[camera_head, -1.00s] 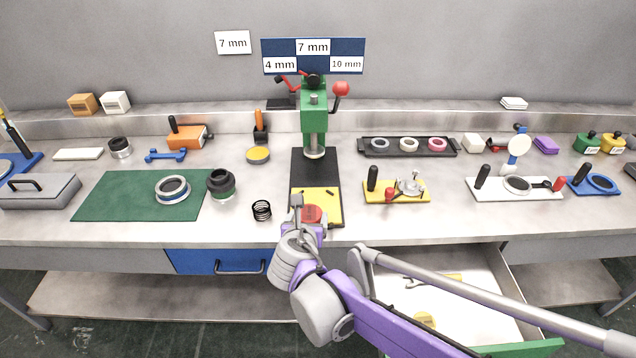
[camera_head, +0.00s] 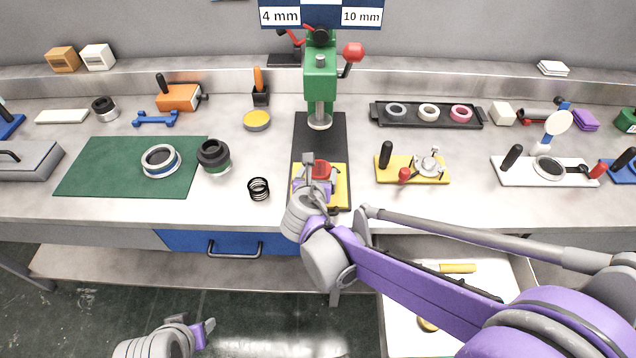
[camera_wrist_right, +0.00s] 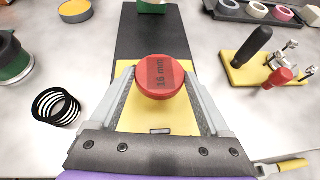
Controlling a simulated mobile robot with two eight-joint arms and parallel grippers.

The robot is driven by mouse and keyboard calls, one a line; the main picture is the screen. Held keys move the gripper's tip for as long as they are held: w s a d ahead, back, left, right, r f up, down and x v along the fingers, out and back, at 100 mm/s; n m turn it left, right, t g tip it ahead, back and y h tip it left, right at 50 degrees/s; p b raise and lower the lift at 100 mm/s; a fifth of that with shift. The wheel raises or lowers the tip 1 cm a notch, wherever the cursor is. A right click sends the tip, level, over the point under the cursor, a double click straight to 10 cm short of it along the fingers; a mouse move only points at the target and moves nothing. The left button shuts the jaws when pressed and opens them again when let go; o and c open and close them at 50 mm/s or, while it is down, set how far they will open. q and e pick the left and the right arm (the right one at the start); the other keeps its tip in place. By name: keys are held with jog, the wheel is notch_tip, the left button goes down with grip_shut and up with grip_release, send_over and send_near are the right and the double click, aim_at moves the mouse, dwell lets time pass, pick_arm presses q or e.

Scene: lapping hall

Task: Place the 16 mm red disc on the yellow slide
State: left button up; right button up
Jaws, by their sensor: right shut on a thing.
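The red disc (camera_head: 321,168), marked "16 mm" in the right wrist view (camera_wrist_right: 160,76), is between the fingertips of my right gripper (camera_head: 313,174). That gripper is shut on it. The yellow slide (camera_head: 338,193) lies on the black base of the green press. The disc is over the slide; in the right wrist view the slide (camera_wrist_right: 133,117) shows behind and below it. I cannot tell whether the disc touches the slide. My left gripper (camera_head: 203,330) shows partly at the bottom left, away from the bench top; its jaws are unclear.
The green press (camera_head: 320,80) with a red-knobbed lever stands behind the slide. A black coil (camera_head: 259,189) lies to the left, and a yellow clamp fixture (camera_head: 412,170) to the right. An open drawer (camera_head: 450,250) juts out below the bench at right.

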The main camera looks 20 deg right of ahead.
jog(key=shift+f+b, duration=0.35)
jog(key=shift+f, duration=1.7)
jog(key=shift+f, duration=0.1)
jog(key=o, duration=1.2)
jog(key=shift+o, duration=0.2)
